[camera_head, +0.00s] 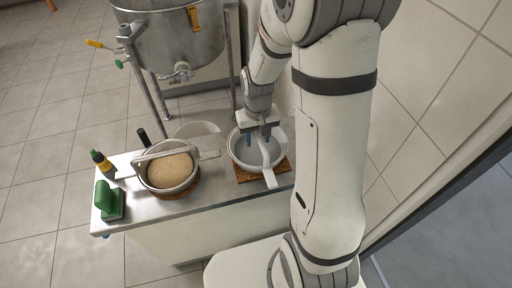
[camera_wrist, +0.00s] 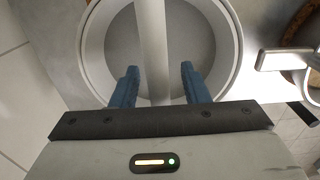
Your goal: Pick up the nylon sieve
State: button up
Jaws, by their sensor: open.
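A round white-rimmed sieve with a grey mesh (camera_head: 243,158), which looks like the nylon sieve, rests over a brown square mat (camera_head: 284,172) on the bench's right part. A pale bar crosses its top and runs out toward the front edge. My gripper (camera_head: 259,137) is over this sieve, with its blue fingers pointing down. In the wrist view, the open gripper (camera_wrist: 160,76) has one finger on each side of the sieve's bar (camera_wrist: 151,35). The sieve's mesh (camera_wrist: 190,40) shows behind. Whether the fingers touch the bar is unclear.
A second round vessel with tan contents (camera_head: 168,171) and a crossbar stands on the bench (camera_head: 215,188) to the left. A steel tank (camera_head: 180,45) stands behind.

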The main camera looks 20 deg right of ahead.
jog(key=shift+f, duration=0.15)
grip_shut()
dwell(0.5)
